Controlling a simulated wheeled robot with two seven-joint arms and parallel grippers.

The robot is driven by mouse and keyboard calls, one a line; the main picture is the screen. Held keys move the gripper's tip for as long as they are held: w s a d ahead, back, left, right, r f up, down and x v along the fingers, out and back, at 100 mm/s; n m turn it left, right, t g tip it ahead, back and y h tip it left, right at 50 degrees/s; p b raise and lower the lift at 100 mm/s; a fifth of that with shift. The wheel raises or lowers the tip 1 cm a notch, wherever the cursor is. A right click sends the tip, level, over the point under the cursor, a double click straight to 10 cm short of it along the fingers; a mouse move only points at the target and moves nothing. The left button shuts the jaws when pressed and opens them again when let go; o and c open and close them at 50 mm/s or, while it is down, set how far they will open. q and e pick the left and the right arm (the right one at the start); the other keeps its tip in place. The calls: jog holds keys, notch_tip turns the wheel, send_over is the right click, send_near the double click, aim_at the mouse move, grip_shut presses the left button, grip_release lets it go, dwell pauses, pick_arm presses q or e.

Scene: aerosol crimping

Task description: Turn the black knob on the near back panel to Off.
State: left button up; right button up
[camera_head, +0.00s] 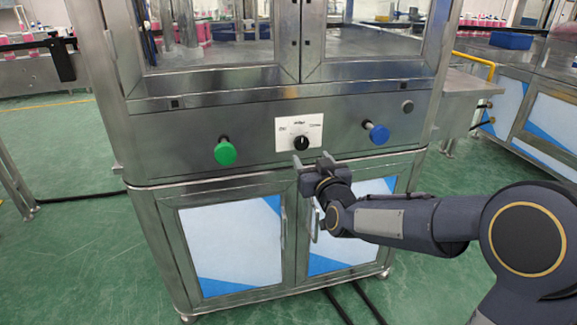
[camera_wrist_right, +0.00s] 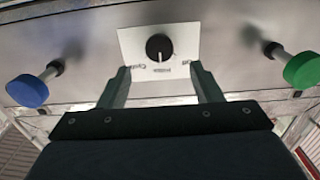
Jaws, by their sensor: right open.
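The black knob (camera_head: 301,143) sits on a white label plate (camera_head: 286,131) in the middle of the steel panel. In the right wrist view the knob (camera_wrist_right: 159,47) is round with a pale pointer line, and its plate (camera_wrist_right: 190,38) appears upside down. In the head view the pointer seems to face up toward the middle marking; the small print is hard to read. My right gripper (camera_head: 311,160) is open and empty just below the knob, apart from it. In the wrist view its two fingers (camera_wrist_right: 161,78) stand either side, short of the knob. My left gripper is not in view.
A green push button (camera_head: 225,152) sticks out left of the knob and a blue one (camera_head: 377,133) right of it. A small dark button (camera_head: 407,106) is farther right. Glazed doors are above, cabinet doors (camera_head: 230,240) with handles below. Black cables lie on the green floor.

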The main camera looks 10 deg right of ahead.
aim_at(302, 144)
jog(key=w+b, duration=0.1)
jog(key=w, duration=0.6)
jog(key=shift+w+a, duration=0.1)
jog(key=shift+w, duration=0.25)
jog(key=shift+c, duration=0.3)
jog(key=c, duration=0.9)
jog(key=shift+c, duration=0.2)
